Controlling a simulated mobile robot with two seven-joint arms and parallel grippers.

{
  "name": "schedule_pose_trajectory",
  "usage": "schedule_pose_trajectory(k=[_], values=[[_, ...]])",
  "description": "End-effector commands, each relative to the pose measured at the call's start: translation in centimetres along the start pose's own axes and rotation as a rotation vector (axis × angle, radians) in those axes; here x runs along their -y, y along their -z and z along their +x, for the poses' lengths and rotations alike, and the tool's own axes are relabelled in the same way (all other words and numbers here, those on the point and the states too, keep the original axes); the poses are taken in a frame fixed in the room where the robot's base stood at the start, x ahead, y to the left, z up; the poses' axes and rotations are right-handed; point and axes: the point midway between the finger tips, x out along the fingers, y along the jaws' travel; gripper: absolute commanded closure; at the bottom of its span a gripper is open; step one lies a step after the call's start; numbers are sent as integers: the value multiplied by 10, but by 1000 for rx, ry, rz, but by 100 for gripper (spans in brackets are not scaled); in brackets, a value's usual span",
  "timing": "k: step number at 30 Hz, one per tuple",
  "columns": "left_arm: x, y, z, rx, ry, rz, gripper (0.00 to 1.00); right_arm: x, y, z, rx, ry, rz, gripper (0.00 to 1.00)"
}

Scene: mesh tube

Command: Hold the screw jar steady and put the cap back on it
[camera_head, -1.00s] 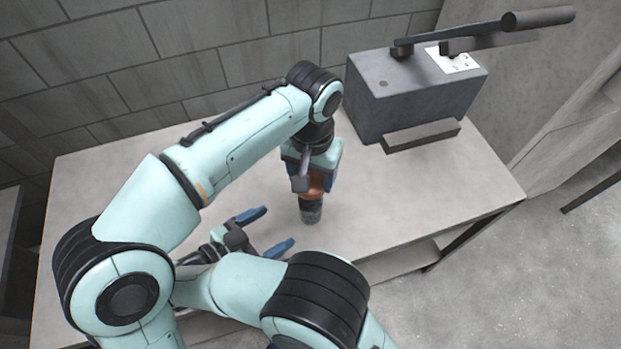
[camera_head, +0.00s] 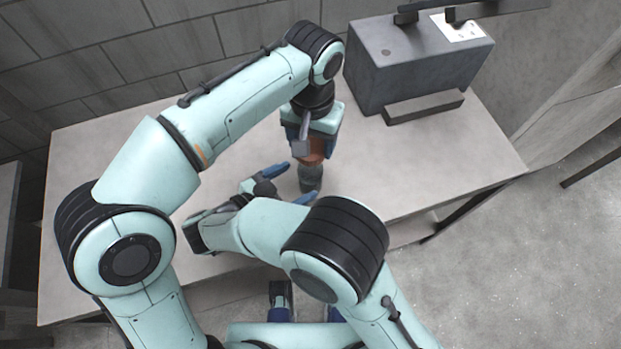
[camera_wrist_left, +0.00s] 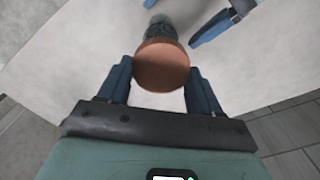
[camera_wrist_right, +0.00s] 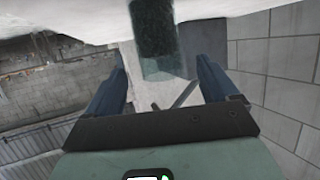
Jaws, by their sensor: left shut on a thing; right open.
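The orange-brown cap (camera_head: 315,149) is in my left gripper (camera_head: 316,140), which is shut on it from above. In the left wrist view the cap (camera_wrist_left: 162,66) is a round disc between the fingers. The dark jar (camera_head: 310,178) shows just below the cap in the head view; I cannot tell whether they touch. My right gripper (camera_head: 298,183) is open, its blue fingers pointing at the jar from the left. In the right wrist view the dark green, see-through jar (camera_wrist_right: 157,40) lies ahead, between the lines of the two fingers.
A grey metal box with a lever (camera_head: 415,65) stands at the back right of the pale table (camera_head: 440,150). A brick wall (camera_head: 130,50) runs behind the table. The table top is clear at the left and front right.

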Motion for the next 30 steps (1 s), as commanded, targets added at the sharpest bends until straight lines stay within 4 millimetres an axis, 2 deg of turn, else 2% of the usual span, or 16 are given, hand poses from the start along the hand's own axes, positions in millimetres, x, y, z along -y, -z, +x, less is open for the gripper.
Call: schedule_pose_trajectory(k=[3, 9, 14, 22, 23, 30], values=[[0, 0, 0, 0, 0, 0, 63, 0, 0, 22, 0, -3, 0, 13], [0, 0, 0, 0, 0, 0, 63, 0, 0, 47, 0, -1, -1, 13], [0, 0, 0, 0, 0, 0, 63, 0, 0, 55, 0, 0, -1, 13], [0, 0, 0, 0, 0, 0, 63, 0, 0, 56, 0, 1, 0, 13], [0, 0, 0, 0, 0, 0, 63, 0, 0, 56, 0, 1, 0, 16], [0, 0, 0, 0, 0, 0, 63, 0, 0, 56, 0, 1, 0, 93]])
